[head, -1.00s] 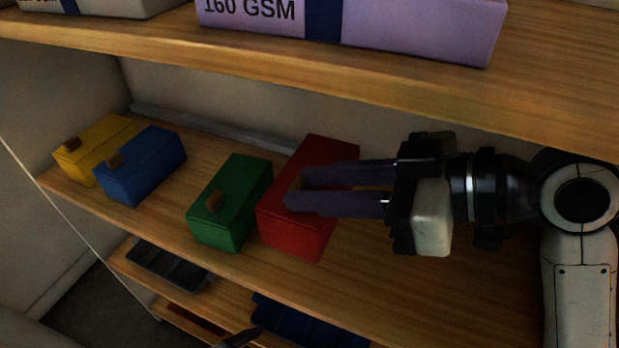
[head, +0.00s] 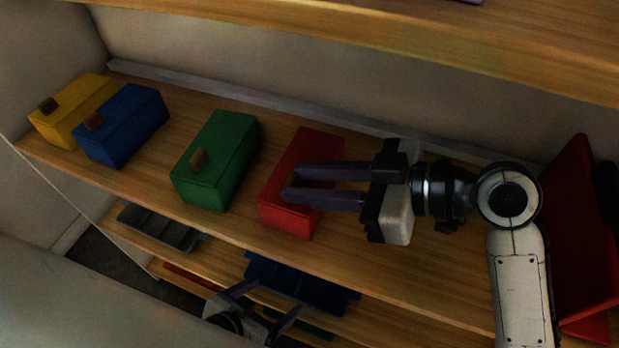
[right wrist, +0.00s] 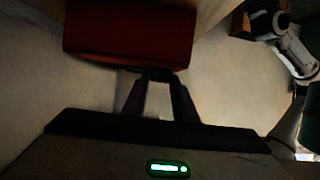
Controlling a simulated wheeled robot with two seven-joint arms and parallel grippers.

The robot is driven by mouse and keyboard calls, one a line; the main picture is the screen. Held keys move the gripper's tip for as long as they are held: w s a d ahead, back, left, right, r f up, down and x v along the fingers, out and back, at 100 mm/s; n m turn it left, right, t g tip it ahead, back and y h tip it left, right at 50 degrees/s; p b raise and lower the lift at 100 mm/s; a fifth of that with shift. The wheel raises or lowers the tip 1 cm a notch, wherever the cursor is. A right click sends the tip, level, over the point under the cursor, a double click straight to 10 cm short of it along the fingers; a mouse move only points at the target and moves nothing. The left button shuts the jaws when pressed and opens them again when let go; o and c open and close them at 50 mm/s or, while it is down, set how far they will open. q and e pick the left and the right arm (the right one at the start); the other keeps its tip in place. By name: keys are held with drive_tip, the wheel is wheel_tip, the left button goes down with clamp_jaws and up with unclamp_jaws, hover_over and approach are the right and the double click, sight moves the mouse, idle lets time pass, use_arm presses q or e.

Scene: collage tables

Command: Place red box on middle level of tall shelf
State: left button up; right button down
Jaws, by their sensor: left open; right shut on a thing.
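The red box (head: 312,152) stands on the middle shelf board (head: 370,250), to the right of the green box. My right gripper (head: 290,189) comes in from the right with its two fingers at the front of the red box, shut on its handle, which the fingers hide. In the right wrist view the red box (right wrist: 130,30) fills the top, at the ends of the two fingers (right wrist: 157,80). My left gripper (head: 265,306) is low in the head view, below the middle board near the blue tray, open and empty.
A green box (head: 222,150), a blue box (head: 128,125) and a yellow box (head: 68,110) stand left on the same board. A grey tray (head: 160,228) and a blue tray (head: 300,283) lie lower. A large red object (head: 580,240) stands at the right. An upper board (head: 400,45) hangs above.

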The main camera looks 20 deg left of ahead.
use_arm(q)
drive_tip(key=shift+w+r, duration=0.1)
drive_tip(key=shift+w, duration=0.15)
use_arm(e)
drive_tip(key=c, duration=1.4)
unclamp_jaws()
drive_tip(key=shift+f, duration=0.1)
drive_tip(key=shift+c, duration=0.2)
use_arm(q)
drive_tip(key=shift+w, duration=0.15)
use_arm(e)
drive_tip(key=shift+r, duration=0.2)
use_arm(q)
drive_tip(key=shift+s+r+p, duration=0.15)
drive_tip(key=shift+r+p, duration=0.4)
drive_tip(key=shift+p, duration=0.05)
drive_tip(key=shift+s+r+p, duration=0.15)
drive_tip(key=shift+r+p, duration=0.4)
use_arm(e)
drive_tip(key=v, duration=0.7)
drive_tip(key=shift+d, duration=0.25)
